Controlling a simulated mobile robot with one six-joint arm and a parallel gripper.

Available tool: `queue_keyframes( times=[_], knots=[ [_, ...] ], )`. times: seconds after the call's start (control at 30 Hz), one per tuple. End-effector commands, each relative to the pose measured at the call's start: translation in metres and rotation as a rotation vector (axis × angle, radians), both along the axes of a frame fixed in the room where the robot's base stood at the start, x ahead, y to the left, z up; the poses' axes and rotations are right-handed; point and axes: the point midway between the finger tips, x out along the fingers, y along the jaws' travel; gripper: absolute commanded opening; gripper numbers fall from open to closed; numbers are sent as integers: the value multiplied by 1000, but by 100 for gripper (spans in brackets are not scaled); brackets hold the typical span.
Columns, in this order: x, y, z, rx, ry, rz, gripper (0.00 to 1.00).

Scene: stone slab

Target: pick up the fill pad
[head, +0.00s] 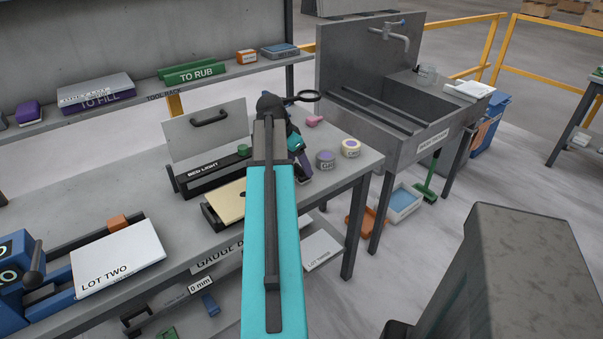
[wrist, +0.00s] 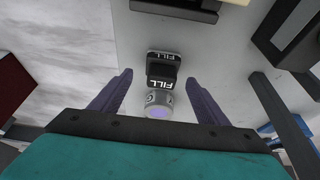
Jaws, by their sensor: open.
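The fill pad (wrist: 162,72) is a small black block with white FILL lettering. In the wrist view it rests on the pale bench top, just past a grey can with a purple lid (wrist: 157,105). My gripper (wrist: 159,78) is open, its two purple fingers spread to the left and right of the can and pad in the picture. Nothing is held. I cannot tell the height of the fingertips above the pad. In the head view my teal arm reaches over the bench, and I cannot make out the pad there.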

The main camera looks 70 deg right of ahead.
Motion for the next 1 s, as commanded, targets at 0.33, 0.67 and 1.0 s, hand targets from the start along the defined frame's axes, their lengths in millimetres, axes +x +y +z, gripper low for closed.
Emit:
queue_keyframes(
  times=[0.33,0.67,1.0],
  knots=[
    [-4,-11,-29,1,0,0,69],
    [-6,-14,-37,0,0,-1,69],
    [-6,-14,-36,0,0,-1,69]
  ],
)
